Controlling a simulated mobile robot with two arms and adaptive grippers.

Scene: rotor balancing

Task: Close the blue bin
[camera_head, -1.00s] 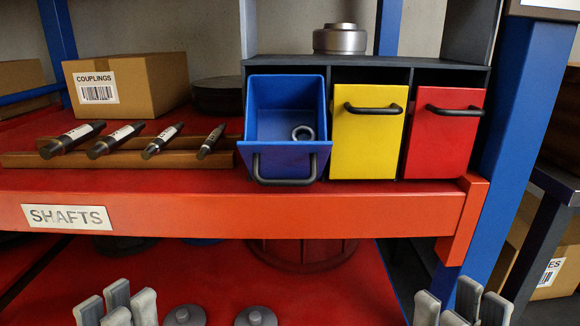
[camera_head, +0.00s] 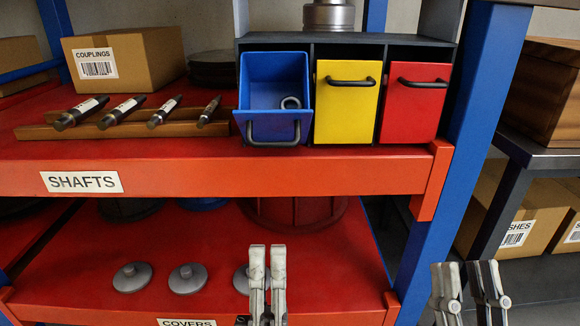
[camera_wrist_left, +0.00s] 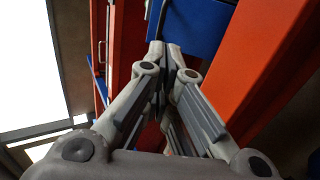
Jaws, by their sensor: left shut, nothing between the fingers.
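The blue bin (camera_head: 275,75) sits in the left slot of a dark cabinet on the upper shelf. It is tilted out at the top, its inside showing, with a dark handle (camera_head: 274,142) low on its front. A grey ring (camera_head: 291,102) lies inside. My left gripper (camera_head: 267,252) is shut and empty, below and in front of the bin in the picture, clear of it. In the left wrist view my shut fingers (camera_wrist_left: 171,60) point toward a blue panel (camera_wrist_left: 192,22) that looks like the bin's front. My right gripper (camera_head: 466,270) is open and empty at the lower right.
A yellow bin (camera_head: 345,105) and a red bin (camera_head: 414,105) stand closed beside it. The orange shelf edge (camera_head: 200,178) runs below the bins. A blue post (camera_head: 470,130) stands at the right. Shafts on a wooden rack (camera_head: 140,127) lie left; covers (camera_head: 187,278) lie on the lower shelf.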

